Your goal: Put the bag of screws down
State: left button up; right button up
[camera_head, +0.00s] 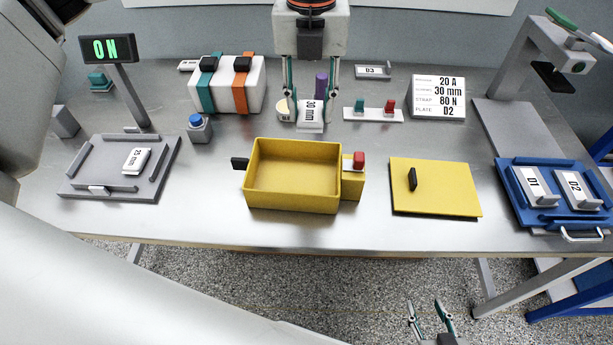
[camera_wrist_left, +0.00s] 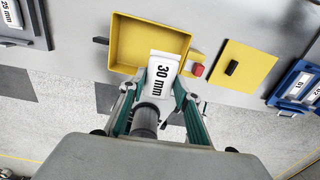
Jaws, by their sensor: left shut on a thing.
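The bag of screws (camera_head: 310,113) is a small white packet marked "30 mm". My left gripper (camera_head: 309,122) points down in the head view and is shut on it. In the left wrist view the bag (camera_wrist_left: 162,70) sits between the teal fingers (camera_wrist_left: 158,90), overlapping the near edge of the yellow box (camera_wrist_left: 125,42). In the head view the open yellow box (camera_head: 292,203) stands at the table's front middle. My right gripper (camera_head: 425,308) is low at the bottom, over the floor, fingers apart and empty.
A grey tray (camera_head: 75,185) at left holds a "25 mm" packet (camera_head: 136,160). A yellow lid (camera_head: 440,195) lies right of the box. A blue tray (camera_head: 515,212) holds plates D1 and D2. A purple cylinder (camera_head: 321,84) and red and teal pieces crowd the back.

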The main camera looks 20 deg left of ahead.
pick_arm(q)
send_over(309, 183)
notch_tip(309, 183, down, 14)
jog(key=shift+r, duration=0.2)
jog(key=shift+f+b, duration=0.4)
jog(key=shift+f, duration=2.25)
jog(key=shift+f, duration=0.2)
jog(key=o, duration=1.1)
jog(key=shift+r, duration=0.6)
notch_tip(309, 183, up, 11)
jog(key=shift+r, duration=0.1)
